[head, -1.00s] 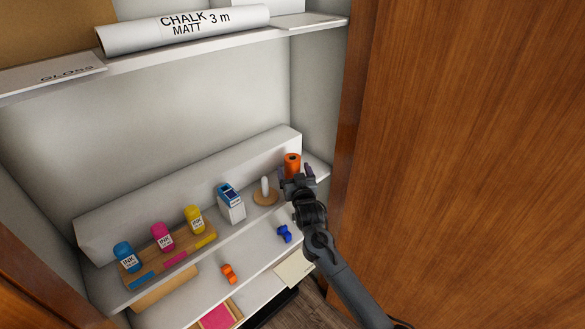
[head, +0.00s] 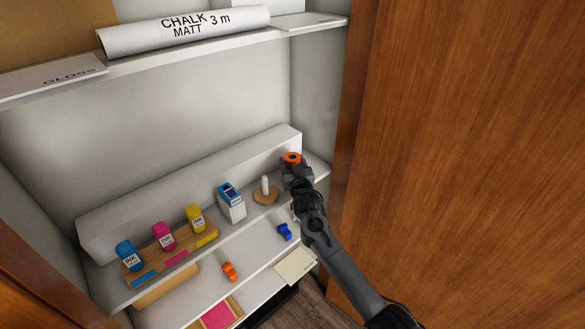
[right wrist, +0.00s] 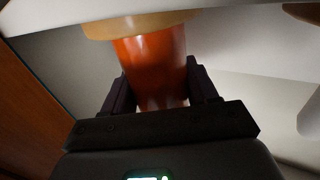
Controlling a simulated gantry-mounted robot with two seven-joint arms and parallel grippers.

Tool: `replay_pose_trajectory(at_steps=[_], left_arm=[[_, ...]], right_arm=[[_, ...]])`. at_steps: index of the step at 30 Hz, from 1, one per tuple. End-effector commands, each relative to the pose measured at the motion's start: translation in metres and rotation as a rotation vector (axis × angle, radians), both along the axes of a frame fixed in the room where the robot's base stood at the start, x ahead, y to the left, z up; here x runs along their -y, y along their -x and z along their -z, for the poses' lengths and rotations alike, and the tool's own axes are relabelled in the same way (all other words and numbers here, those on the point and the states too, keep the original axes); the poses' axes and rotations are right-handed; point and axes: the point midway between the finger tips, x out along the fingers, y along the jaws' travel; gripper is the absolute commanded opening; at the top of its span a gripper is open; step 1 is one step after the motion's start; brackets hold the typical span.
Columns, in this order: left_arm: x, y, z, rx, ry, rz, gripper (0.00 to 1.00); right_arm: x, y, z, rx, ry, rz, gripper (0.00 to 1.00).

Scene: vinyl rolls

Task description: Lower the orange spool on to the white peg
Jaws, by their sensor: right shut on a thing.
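The orange spool (head: 292,158) is in my right gripper (head: 296,172), at the right end of the middle shelf. In the head view I see mostly its ring-shaped top, and the gripper hides most of its side. In the right wrist view the orange spool (right wrist: 152,62) sits between the two dark fingers of the right gripper (right wrist: 160,82), with a tan end at the top of the picture. The white peg (head: 265,185) stands upright and bare on a round wooden base (head: 265,198), left of the spool and apart from it. My left gripper is not in view.
A blue and white box (head: 231,202) stands just left of the peg. Blue, magenta and yellow ink bottles (head: 164,236) stand farther left. A wooden side wall (head: 460,150) is close on the right. A blue clip (head: 284,231) and an orange clip (head: 229,271) are lower down.

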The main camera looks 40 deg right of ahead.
Motion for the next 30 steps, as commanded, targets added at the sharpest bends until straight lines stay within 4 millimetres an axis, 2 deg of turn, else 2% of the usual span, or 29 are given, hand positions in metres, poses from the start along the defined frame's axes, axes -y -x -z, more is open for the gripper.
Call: replay_pose_trajectory(at_steps=[11,14,24,30], left_arm=[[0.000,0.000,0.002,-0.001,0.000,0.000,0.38],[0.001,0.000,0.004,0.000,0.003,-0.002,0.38],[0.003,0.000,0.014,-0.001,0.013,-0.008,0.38],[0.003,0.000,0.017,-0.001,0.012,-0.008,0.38]], right_arm=[[0.000,0.000,-0.006,0.003,0.000,0.000,0.25],[0.000,0.000,-0.017,0.004,0.001,0.000,0.25],[0.000,0.000,-0.074,0.005,0.000,0.000,0.25],[0.000,0.000,-0.095,0.003,0.000,0.000,0.25]])
